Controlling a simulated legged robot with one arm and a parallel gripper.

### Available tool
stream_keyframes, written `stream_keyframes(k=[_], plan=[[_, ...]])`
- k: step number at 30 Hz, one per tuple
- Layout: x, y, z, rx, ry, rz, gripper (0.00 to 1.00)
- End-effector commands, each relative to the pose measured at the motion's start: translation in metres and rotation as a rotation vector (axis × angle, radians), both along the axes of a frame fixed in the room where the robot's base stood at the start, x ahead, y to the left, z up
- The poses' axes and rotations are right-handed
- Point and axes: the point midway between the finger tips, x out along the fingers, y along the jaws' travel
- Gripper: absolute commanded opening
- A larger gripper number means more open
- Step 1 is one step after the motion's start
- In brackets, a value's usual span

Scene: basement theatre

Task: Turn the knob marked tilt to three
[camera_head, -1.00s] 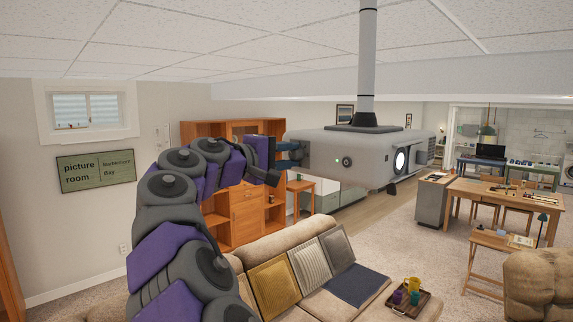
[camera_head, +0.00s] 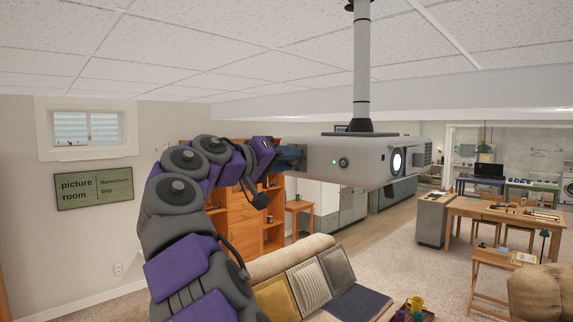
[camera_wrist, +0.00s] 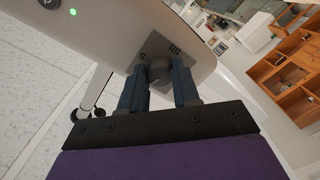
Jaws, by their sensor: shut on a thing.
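The grey projector (camera_head: 365,160) hangs from the ceiling on a pole. My gripper (camera_head: 293,157) is at its left end in the head view, where the knob is hidden. In the wrist view, a dark round knob (camera_wrist: 158,69) stands out from a dark panel (camera_wrist: 150,45) on the projector's grey housing (camera_wrist: 110,30). My gripper (camera_wrist: 159,76) has its two blue fingers shut on this knob, one on each side. Small pale marks show on the panel, too small to read, so I cannot tell the knob's name or setting.
The ceiling pole (camera_head: 362,80) rises above the projector. A wooden cabinet (camera_head: 230,205) stands behind my arm. A sofa (camera_head: 265,265) with cushions is below. A worktable (camera_head: 500,217) stands at the right, with open carpet (camera_head: 400,255) before it.

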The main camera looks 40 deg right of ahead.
Motion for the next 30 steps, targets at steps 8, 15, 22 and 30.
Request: stream_keyframes(k=[8, 15, 22, 30], plan=[[0.0025, 0.0003, -0.0037, 0.008, -0.025, 0.004, 0.01], [0.0025, 0.0009, -0.0028, 0.007, -0.025, 0.005, 0.01], [0.0019, 0.0011, -0.0016, 0.004, -0.026, 0.004, 0.47], [-0.0015, 0.0012, 0.0008, 0.002, -0.029, 0.002, 0.56]])
